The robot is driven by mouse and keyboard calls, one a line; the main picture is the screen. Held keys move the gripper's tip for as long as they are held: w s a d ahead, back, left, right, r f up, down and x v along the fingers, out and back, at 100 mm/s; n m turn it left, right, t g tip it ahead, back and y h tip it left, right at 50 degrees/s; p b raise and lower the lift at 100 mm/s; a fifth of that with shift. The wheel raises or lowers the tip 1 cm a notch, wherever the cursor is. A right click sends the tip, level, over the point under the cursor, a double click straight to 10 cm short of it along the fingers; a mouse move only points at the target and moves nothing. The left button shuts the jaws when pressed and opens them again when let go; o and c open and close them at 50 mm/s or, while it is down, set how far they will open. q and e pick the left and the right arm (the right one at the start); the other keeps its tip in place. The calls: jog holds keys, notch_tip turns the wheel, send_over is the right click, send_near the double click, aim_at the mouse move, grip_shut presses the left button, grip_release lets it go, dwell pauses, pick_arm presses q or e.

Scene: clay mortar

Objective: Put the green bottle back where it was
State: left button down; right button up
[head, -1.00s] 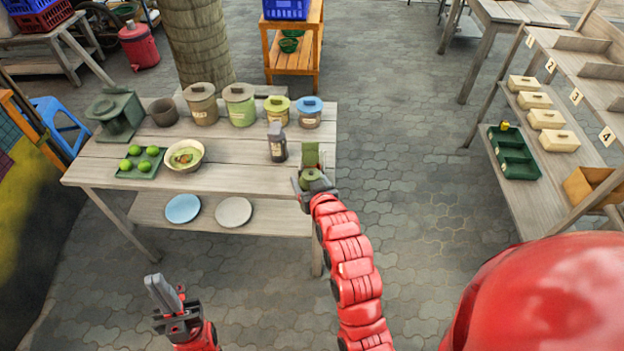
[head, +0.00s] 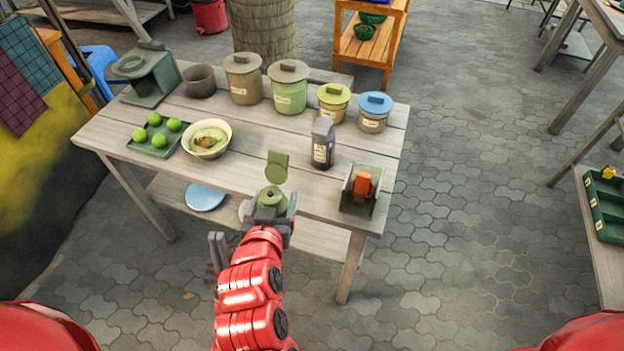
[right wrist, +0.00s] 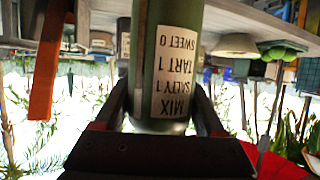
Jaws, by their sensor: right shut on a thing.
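The green bottle (head: 272,199) is in my right gripper (head: 268,212), at the table's front edge. The right wrist view shows the green bottle (right wrist: 172,65) between the two dark fingers (right wrist: 165,115), with an upside-down label reading mix, salty 1, tart 1, sweet 0. A green rounded flap (head: 277,165) shows just behind the bottle's top; I cannot tell if it is joined. My left gripper (head: 217,251) is partly hidden behind my right arm; its visible grey fingers look apart and empty.
The table (head: 235,175) also holds a grey bottle (head: 322,144), a small stand (head: 360,204) with an orange piece (head: 362,186), a bowl (head: 207,139), a tray of limes (head: 156,151) and several lidded jars (head: 289,92).

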jog(key=shift+w, duration=0.15)
jog(key=w+d+f+p, duration=0.1)
jog(key=w+d, duration=0.1)
jog(key=w, duration=0.2)
jog(key=w+d+f, duration=0.2)
jog(key=w, duration=0.3)
jog(key=w+d+f+p, duration=0.1)
jog(key=w+d, duration=0.2)
jog(key=w, duration=0.1)
jog(key=shift+w+f+p, duration=0.3)
jog(key=shift+w, duration=0.1)
jog(key=shift+a+f, duration=0.1)
jog(key=shift+f, duration=0.1)
jog(key=o, duration=1.4)
